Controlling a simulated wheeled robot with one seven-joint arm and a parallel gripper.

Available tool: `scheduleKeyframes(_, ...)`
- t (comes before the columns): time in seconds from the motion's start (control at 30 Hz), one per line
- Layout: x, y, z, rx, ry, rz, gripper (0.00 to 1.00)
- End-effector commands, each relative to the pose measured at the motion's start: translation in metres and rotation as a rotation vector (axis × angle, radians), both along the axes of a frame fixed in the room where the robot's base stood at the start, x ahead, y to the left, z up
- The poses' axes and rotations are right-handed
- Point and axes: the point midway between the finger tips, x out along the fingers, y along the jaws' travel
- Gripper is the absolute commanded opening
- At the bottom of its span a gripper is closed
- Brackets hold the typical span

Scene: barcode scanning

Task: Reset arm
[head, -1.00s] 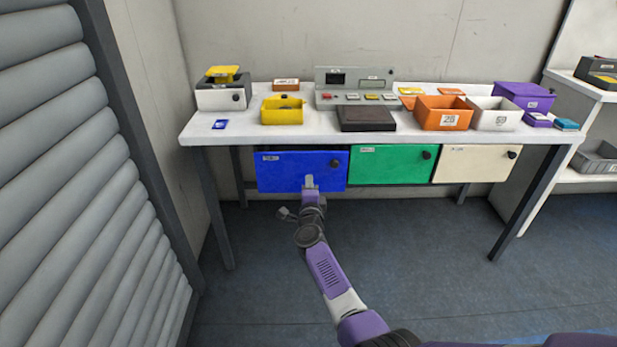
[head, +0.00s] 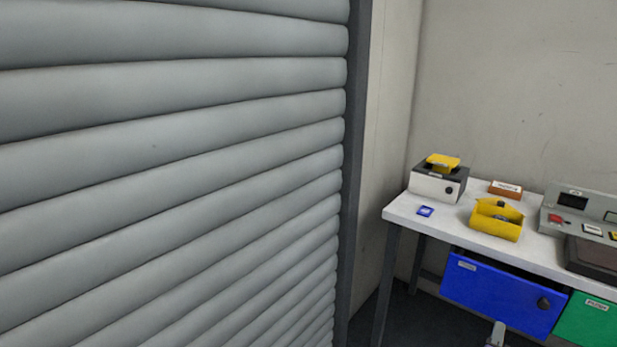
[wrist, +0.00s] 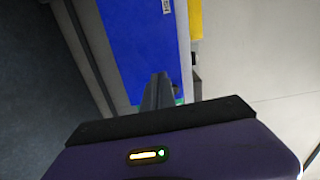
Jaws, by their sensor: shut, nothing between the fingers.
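My gripper (wrist: 160,92) is shut and empty in the wrist view, with the blue drawer front (wrist: 145,45) beyond its fingers. In the head view only the tip of my gripper (head: 497,333) shows at the bottom edge, in front of and below the blue drawer (head: 503,294). I cannot tell the exact gap to the drawer. The rest of my arm is out of the head view.
A grey slatted shutter (head: 170,160) fills the left of the head view. A green drawer (head: 588,322) is beside the blue one.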

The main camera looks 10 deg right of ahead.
Motion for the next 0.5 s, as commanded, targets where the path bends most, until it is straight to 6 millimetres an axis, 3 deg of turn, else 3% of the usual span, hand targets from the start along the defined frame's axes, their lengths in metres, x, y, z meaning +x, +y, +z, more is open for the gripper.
scheduleKeyframes(0.17,0.008,0.013,0.050,-0.178,0.041,0.054,0.00)
scheduleKeyframes(0.3,-0.011,0.046,0.076,-0.375,0.139,0.124,0.00)
scheduleKeyframes(0.5,-0.051,0.105,0.093,-0.622,0.287,0.226,0.00)
